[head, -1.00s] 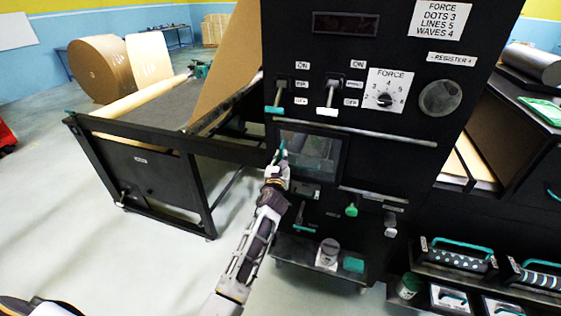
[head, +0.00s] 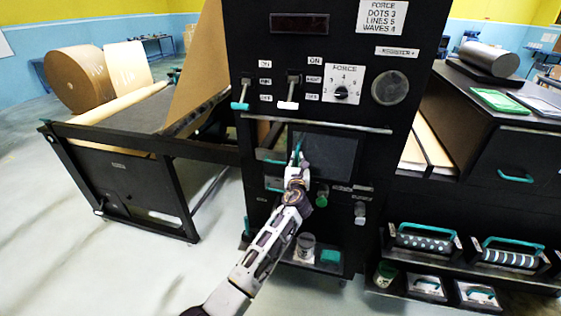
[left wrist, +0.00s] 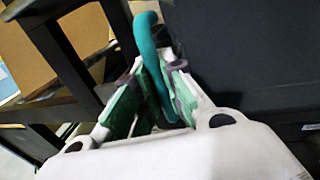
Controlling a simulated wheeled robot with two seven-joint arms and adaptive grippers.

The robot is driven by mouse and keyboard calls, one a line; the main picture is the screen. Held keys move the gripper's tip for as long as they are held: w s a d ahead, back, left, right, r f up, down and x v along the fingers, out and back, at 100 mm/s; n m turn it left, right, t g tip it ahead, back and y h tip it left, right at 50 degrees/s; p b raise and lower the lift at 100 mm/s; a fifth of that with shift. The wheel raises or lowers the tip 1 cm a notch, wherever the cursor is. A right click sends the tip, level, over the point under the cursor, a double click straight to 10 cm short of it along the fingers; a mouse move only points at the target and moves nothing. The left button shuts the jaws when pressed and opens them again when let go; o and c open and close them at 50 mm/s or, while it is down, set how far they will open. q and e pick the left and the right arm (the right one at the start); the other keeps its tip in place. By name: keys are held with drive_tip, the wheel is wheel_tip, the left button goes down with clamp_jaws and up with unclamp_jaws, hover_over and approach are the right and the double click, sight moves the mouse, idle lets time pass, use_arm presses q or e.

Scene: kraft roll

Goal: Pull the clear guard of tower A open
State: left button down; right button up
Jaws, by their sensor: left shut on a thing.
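The black tower (head: 380,140) stands in the middle of the head view; I cannot read a letter A on it. Its clear guard, a dark-framed pane (head: 335,152), sits below a long grey rail. Part of the tower's inside, with teal parts, shows left of the pane, so the guard looks at least partly open. My left gripper (head: 297,158) is at the pane's left edge. In the left wrist view, the left gripper (left wrist: 150,105) is shut on the teal guard handle (left wrist: 148,45), which stands up between its fingers. My right gripper is not in view.
A low black frame (head: 130,175) with a roller stands left of the tower. A black cabinet (head: 490,150) with patterned rollers on its lower shelf stands at the right. A small pot (head: 305,247) sits on a ledge below the guard. The floor at left is clear.

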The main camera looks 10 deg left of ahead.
sight(315, 157)
use_arm(q)
drive_tip(key=d, duration=0.6)
drive_tip(key=shift+s+d+f+b, duration=0.15)
drive_tip(key=shift+d+b, duration=0.1)
drive_tip(key=shift+b, duration=0.05)
drive_tip(key=shift+d, duration=0.4)
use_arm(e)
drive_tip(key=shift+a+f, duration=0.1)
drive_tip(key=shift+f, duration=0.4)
use_arm(q)
drive_tip(key=c, duration=1.5)
unclamp_jaws()
drive_tip(key=s+d, duration=0.2)
drive_tip(key=s, duration=1)
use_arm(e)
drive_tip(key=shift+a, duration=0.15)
use_arm(q)
drive_tip(key=shift+w+a, duration=0.1)
